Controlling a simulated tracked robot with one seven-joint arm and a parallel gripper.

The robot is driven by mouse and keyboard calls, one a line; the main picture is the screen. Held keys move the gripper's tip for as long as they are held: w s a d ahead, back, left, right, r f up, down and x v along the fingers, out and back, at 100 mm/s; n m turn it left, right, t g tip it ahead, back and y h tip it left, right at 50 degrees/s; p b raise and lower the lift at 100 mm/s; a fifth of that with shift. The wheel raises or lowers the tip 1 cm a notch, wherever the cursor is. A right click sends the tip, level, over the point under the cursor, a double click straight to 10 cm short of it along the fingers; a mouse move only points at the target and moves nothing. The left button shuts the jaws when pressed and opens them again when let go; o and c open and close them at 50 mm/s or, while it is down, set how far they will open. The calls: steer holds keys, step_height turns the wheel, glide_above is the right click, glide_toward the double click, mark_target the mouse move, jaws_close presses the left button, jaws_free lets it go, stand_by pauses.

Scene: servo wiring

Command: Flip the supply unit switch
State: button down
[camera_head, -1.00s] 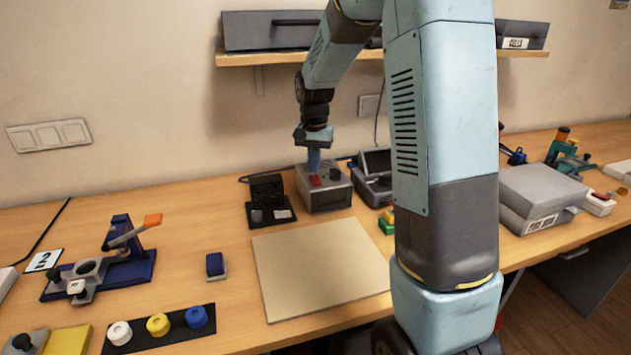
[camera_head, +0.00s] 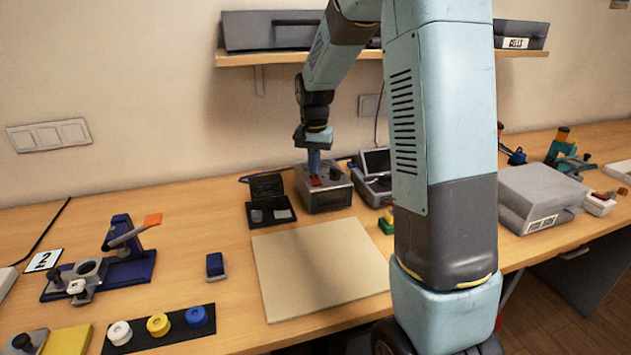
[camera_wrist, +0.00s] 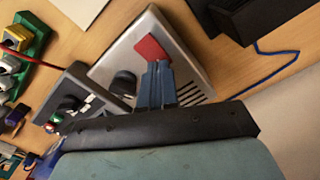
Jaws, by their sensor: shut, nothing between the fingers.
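The supply unit is a grey metal box (camera_head: 326,196) at the back of the table, with a red switch (camera_head: 317,181) on its top. In the wrist view the same unit (camera_wrist: 188,58) shows its red switch (camera_wrist: 150,48), a dark knob and a slotted vent. My gripper (camera_head: 314,168) points down over the unit from above. In the wrist view its blue fingers (camera_wrist: 157,66) are together and empty, with their tips at the edge of the red switch. I cannot tell whether they touch it or which way the switch is tipped.
A black holder (camera_head: 268,197) stands close left of the unit, and a dark grey device (camera_head: 372,178) close right. A blue cable (camera_wrist: 275,72) runs behind. The beige board (camera_head: 318,265) in front is bare. A shelf (camera_head: 290,57) hangs above.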

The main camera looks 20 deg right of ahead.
mark_target(315, 178)
steer(key=shift+f, duration=0.65)
stand_by(0.4)
steer(key=shift+r, duration=3.55)
steer(key=shift+s, duration=0.1)
steer(key=s+r+n+t, duration=0.1)
steer(key=s+r, duration=0.4)
steer(key=s, duration=0.3)
steer(key=s+r+n+t, duration=0.2)
steer(key=s+r, duration=0.3)
steer(key=s, duration=0.2)
steer(key=s+n+t, duration=0.2)
steer(key=s+n, duration=0.1)
steer(key=s, duration=1.2)
steer(key=shift+s+t, duration=0.3)
steer(key=shift+s, duration=0.1)
